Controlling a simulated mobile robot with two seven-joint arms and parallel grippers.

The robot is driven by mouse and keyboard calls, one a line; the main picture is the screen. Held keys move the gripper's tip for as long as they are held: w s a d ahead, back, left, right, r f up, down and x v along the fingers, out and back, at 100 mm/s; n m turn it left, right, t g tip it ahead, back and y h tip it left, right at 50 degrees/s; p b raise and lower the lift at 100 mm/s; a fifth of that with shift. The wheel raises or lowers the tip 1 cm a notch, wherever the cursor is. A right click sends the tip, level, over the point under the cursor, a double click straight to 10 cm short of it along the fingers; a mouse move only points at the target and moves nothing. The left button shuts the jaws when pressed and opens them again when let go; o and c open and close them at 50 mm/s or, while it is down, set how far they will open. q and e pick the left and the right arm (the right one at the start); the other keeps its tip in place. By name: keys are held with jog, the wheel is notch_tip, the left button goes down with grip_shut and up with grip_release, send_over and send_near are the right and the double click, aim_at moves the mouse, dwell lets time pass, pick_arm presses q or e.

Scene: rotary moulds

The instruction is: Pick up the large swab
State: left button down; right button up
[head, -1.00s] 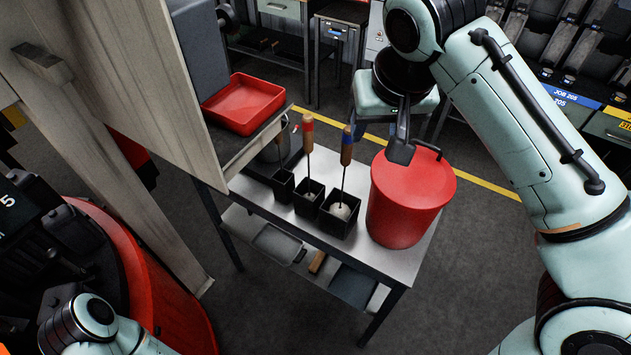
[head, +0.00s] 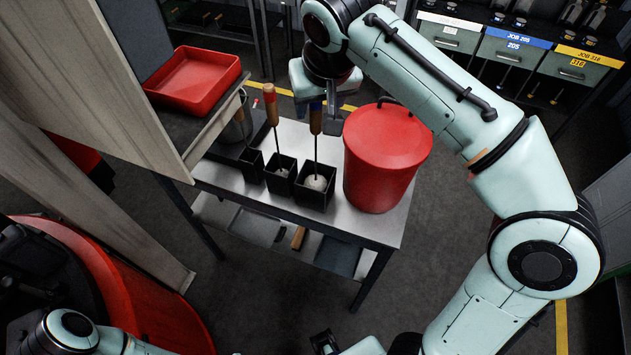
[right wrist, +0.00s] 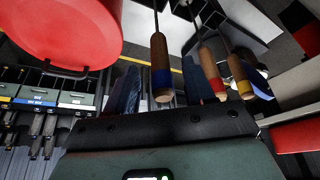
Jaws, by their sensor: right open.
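The large swab has a wooden handle with a blue band (head: 316,120). It stands upright, its big pale head (head: 316,183) in the largest black box (head: 312,200) on the metal table. My right gripper (head: 318,104) is at the top of this handle, partly hidden by its own wrist. In the right wrist view the blue-banded handle (right wrist: 160,62) lies between the two open fingers (right wrist: 154,90); I see no clear contact.
A red-banded swab (head: 271,105) stands close on the left; a yellow-banded one (right wrist: 240,75) shows in the right wrist view. A red lidded drum (head: 385,160) stands just right of the large swab. A red tray (head: 193,82) lies left, near a pale panel (head: 125,85).

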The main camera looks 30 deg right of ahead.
jog(key=x, duration=0.4)
jog(key=shift+b, duration=0.3)
grip_shut()
jog(key=shift+r, duration=0.1)
